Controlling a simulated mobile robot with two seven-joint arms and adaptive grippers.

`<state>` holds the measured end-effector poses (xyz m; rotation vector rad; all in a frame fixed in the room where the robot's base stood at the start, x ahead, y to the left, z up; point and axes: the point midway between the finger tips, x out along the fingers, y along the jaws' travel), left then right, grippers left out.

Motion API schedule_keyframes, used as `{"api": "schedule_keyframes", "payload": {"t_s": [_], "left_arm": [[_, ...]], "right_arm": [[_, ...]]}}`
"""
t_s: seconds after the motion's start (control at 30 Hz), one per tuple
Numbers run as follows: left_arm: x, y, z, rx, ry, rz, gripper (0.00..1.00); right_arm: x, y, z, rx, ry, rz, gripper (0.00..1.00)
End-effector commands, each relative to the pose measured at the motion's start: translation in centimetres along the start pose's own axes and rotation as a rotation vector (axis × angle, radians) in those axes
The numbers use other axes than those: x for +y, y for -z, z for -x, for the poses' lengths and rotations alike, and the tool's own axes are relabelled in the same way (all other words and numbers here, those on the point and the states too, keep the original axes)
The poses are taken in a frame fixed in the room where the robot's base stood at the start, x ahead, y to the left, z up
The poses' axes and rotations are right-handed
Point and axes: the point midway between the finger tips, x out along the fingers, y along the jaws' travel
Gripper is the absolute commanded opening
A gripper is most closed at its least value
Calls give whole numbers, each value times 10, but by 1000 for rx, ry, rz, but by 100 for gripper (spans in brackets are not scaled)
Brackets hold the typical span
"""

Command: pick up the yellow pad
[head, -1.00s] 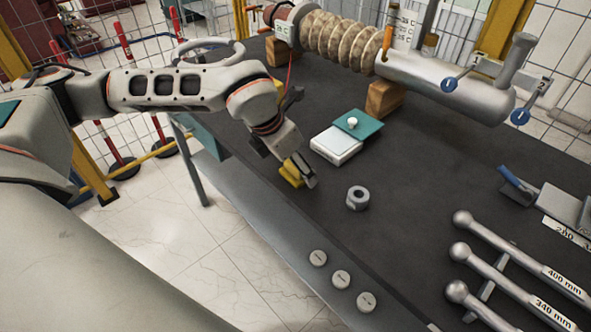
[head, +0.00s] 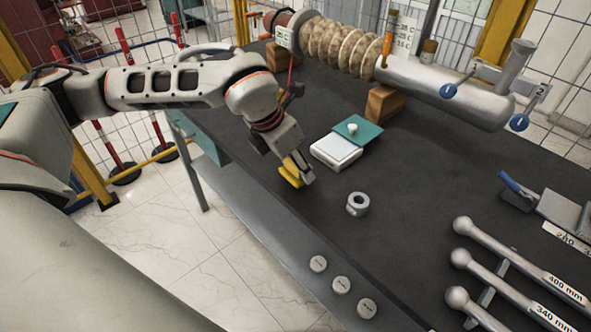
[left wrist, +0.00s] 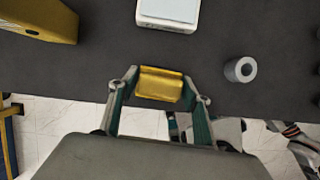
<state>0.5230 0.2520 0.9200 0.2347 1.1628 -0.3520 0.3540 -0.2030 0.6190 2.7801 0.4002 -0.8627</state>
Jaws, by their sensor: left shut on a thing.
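The yellow pad (head: 292,172) is between the fingers of my left gripper (head: 298,174) near the table's front edge. In the left wrist view the yellow pad (left wrist: 160,84) sits between the two fingertips (left wrist: 164,88), which are shut on its sides. The pad appears to be a little above the dark tabletop. Part of it is hidden by a finger in the head view. My right gripper is not in either view.
The large bushing (head: 440,88) rests on wooden blocks (head: 384,104) behind. Bare tabletop lies right of the nut.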

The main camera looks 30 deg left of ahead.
Motion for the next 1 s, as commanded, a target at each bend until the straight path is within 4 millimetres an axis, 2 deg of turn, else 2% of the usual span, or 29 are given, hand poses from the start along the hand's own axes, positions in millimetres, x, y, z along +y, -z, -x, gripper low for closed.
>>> {"api": "schedule_keyframes", "payload": {"t_s": [0.4,0.6,0.8,1.0], "left_arm": [[0,-44,102,-8,-2,-1,26],[0,-59,140,-6,-1,-1,26],[0,-67,160,-3,-1,-1,26],[0,-68,165,-2,0,-1,26]], "right_arm": [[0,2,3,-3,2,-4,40],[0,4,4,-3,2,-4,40],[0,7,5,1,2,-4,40],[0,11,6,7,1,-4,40]]}}
